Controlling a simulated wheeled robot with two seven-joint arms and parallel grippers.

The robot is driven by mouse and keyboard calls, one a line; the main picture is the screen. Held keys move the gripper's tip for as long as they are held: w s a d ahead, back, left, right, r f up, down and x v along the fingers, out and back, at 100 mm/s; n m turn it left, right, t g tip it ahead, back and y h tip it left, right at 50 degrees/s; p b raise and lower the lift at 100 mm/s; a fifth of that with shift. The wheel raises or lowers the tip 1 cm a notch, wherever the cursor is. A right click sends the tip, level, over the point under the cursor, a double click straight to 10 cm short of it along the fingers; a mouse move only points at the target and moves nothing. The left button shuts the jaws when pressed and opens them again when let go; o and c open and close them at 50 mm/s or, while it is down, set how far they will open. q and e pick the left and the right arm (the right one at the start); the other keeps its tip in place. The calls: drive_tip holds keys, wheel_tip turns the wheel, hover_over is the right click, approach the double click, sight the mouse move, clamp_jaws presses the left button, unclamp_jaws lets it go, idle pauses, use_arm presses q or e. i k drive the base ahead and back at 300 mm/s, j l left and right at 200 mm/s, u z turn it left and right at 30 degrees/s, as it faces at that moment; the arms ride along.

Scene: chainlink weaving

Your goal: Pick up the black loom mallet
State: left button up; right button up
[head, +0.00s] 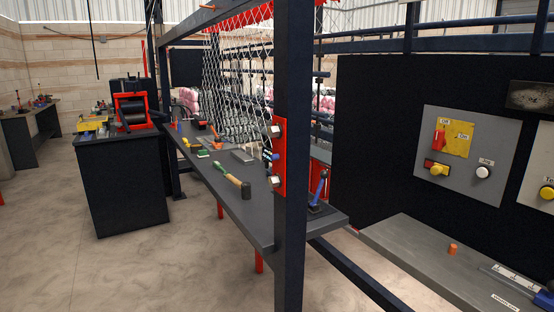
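A mallet with a black head (246,190) and a tan and green handle lies on the long dark grey bench (262,228), left of the dark blue upright post. Its handle points away to the back left. A blue-handled tool (319,187) with a dark base stands right of the post, near the bench's right end. Neither of my grippers shows in this view.
The dark blue post (293,240) with a red plate rises in front of the bench. Chain-link mesh (235,70) hangs behind it. A dark cabinet (120,185) stands at left. A grey control panel (465,155) is at right. Open concrete floor lies front left.

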sight(245, 187)
drive_tip(key=i+j+z, duration=0.1)
drive_tip(key=z, duration=0.5)
drive_tip(key=i+j+z, duration=0.4)
drive_tip(key=j, duration=0.2)
drive_tip(key=i+j+z, duration=0.3)
drive_tip(key=j+z, duration=0.15)
drive_tip(key=j, duration=0.25)
drive_tip(key=i+j, duration=0.15)
drive_tip(key=j, duration=0.25)
drive_tip(key=i+j, duration=0.15)
drive_tip(key=j, duration=0.25)
drive_tip(key=i+j, duration=0.1)
drive_tip(key=j, duration=0.3)
